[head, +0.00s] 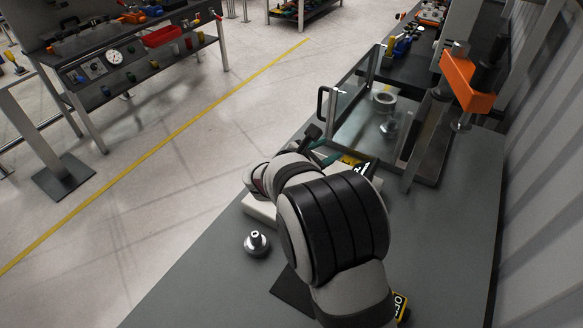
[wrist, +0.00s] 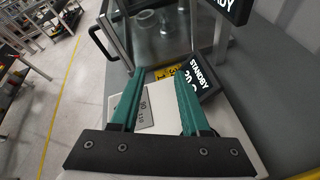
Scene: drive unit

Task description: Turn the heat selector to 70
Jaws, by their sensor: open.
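My gripper (wrist: 158,70) is open in the wrist view, its two green fingers apart with no object held between them. It reaches over a pale unit (wrist: 112,104). A light grey scale plate (wrist: 150,117) on the unit shows between the fingers, with the number 90 and what looks like 110 legible. The selector's knob cannot be made out, so its setting cannot be read. A black display (wrist: 202,76) beside the right finger reads STANDBY and about 20. In the head view my arm hides most of the unit; a pale edge (head: 259,208) shows.
A clear-walled enclosure (head: 362,112) with a black handle stands just beyond the unit. An orange-headed press (head: 468,84) is at the back right. A metal knobbed part (head: 257,243) sits on the grey bench (head: 205,270) left of my arm.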

